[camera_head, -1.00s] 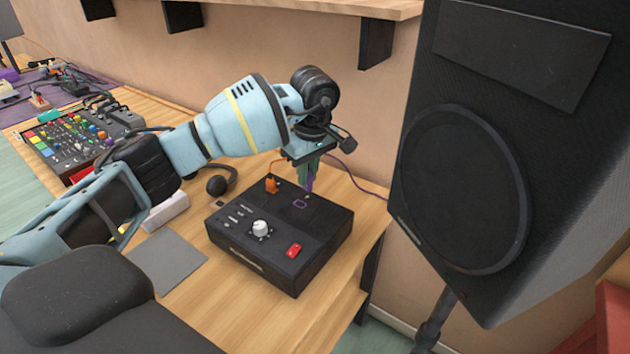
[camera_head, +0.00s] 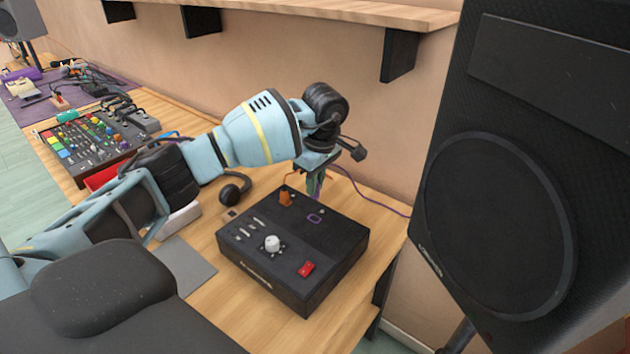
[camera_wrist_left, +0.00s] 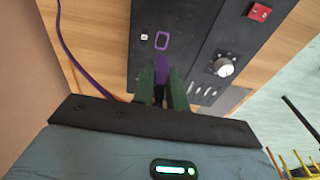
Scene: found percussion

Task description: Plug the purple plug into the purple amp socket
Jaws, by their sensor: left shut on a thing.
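My left gripper (camera_head: 315,187) points down over the back of the black amp box (camera_head: 290,240), its green fingers shut on the purple plug (camera_wrist_left: 162,67). In the head view the plug is mostly hidden between the fingers. A purple outline on the amp's top panel (camera_head: 315,218) marks the purple socket; it also shows in the left wrist view (camera_wrist_left: 161,41), just beyond the plug's tip. I cannot tell whether the tip touches the panel. A purple cable (camera_head: 375,203) runs behind the gripper. My right gripper is not in view.
An orange plug (camera_head: 285,198) stands in the amp left of the gripper. The amp carries a white knob (camera_head: 272,243) and red switch (camera_head: 306,268). A black speaker (camera_head: 500,220) stands at right, a mixer (camera_head: 90,145) at far left. A shelf (camera_head: 330,12) hangs above.

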